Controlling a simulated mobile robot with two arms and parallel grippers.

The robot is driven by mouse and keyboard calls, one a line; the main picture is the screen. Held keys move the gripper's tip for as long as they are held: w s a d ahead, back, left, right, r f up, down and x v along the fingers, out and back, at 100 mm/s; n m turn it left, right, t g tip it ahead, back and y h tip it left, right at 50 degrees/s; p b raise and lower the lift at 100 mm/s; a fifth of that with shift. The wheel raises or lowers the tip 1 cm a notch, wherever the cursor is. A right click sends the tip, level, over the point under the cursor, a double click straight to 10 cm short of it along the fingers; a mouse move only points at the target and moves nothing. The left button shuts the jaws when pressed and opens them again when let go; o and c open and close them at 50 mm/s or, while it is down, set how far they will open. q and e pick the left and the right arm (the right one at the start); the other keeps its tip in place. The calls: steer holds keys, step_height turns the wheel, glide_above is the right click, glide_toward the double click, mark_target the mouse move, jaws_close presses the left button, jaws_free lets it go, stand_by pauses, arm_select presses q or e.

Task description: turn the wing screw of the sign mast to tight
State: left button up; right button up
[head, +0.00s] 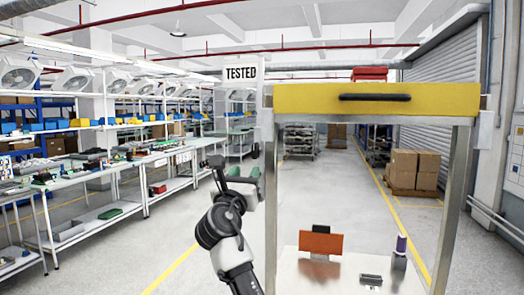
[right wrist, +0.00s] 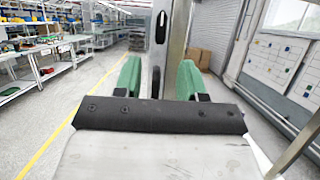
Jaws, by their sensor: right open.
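The sign mast carries a white TESTED sign (head: 241,73) at the cart's left front post. A small dark part (head: 255,150), which looks like the wing screw, sits at the left of that post. It seems to show as a dark upright piece (right wrist: 161,27) in the right wrist view. My right gripper (head: 254,173) is just below it, with green fingers. In the right wrist view the gripper (right wrist: 160,78) is open, with the dark piece ahead between and beyond the fingers. Whether anything touches is unclear. My left gripper is not in view.
Workbenches (head: 160,158) stand at left, cartons (head: 414,170) at right. The aisle floor between is clear.

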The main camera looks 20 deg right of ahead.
mark_target(254, 151)
steer(key=w+r+p, duration=0.1)
steer(key=r, duration=0.1)
steer(key=w+d+r+p, duration=0.1)
steer(key=shift+d+r, duration=0.2)
steer(key=shift+r, duration=0.2)
steer(key=w+d, duration=0.1)
steer(key=w+d+p, duration=0.1)
steer(key=w, duration=0.1)
steer(key=shift+r, duration=0.2)
steer(key=shift+p+x, duration=0.45)
steer(key=shift+x, duration=0.45)
steer(key=shift+w+d, duration=0.15)
steer(key=shift+c, duration=0.4)
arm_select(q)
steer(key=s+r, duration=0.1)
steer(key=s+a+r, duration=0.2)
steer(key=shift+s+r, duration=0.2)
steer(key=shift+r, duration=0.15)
arm_select(e)
jaws_close()
